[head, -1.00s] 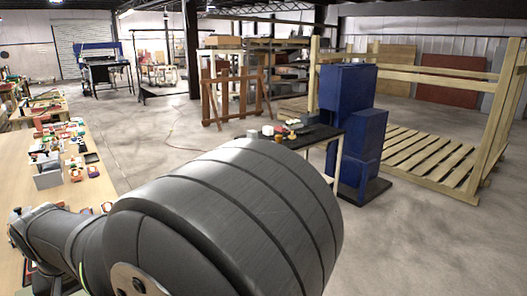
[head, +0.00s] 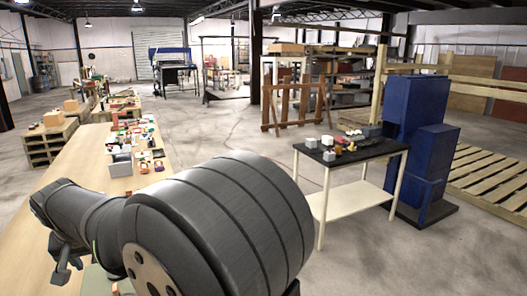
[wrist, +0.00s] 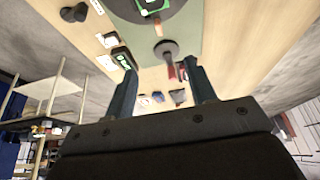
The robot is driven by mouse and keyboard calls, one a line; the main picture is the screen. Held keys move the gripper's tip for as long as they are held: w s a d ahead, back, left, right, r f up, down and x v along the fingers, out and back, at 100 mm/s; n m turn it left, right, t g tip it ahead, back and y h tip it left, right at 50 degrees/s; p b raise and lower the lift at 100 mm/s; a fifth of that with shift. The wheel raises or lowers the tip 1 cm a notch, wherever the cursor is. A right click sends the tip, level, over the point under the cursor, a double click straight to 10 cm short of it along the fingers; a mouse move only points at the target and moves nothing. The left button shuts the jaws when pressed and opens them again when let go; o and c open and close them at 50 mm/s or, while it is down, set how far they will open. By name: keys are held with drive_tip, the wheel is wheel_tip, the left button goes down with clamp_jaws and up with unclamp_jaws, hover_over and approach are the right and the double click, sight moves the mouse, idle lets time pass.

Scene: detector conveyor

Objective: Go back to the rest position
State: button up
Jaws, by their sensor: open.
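My gripper (wrist: 160,70) shows in the wrist view with its two dark fingers spread apart and nothing between them. Beyond the fingers lie a wooden workbench top and a grey-green strip with small items. In the head view my large dark arm links fill the lower middle and left, in front of the long wooden bench (head: 88,170). The fingers cannot be made out clearly there.
Small coloured parts and a grey bin (head: 119,161) stand on the bench. A black-topped table (head: 375,150) with several small objects stands to the right, beside blue cabinets (head: 415,110). Wooden pallets (head: 48,145) stand at the left. Open concrete floor lies between bench and table.

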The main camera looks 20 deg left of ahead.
drive_tip(key=v, duration=0.6)
drive_tip(key=x, duration=0.8)
drive_tip(key=shift+w+d, duration=0.2)
drive_tip(key=shift+w, duration=0.15)
drive_tip(key=shift+r, duration=0.1)
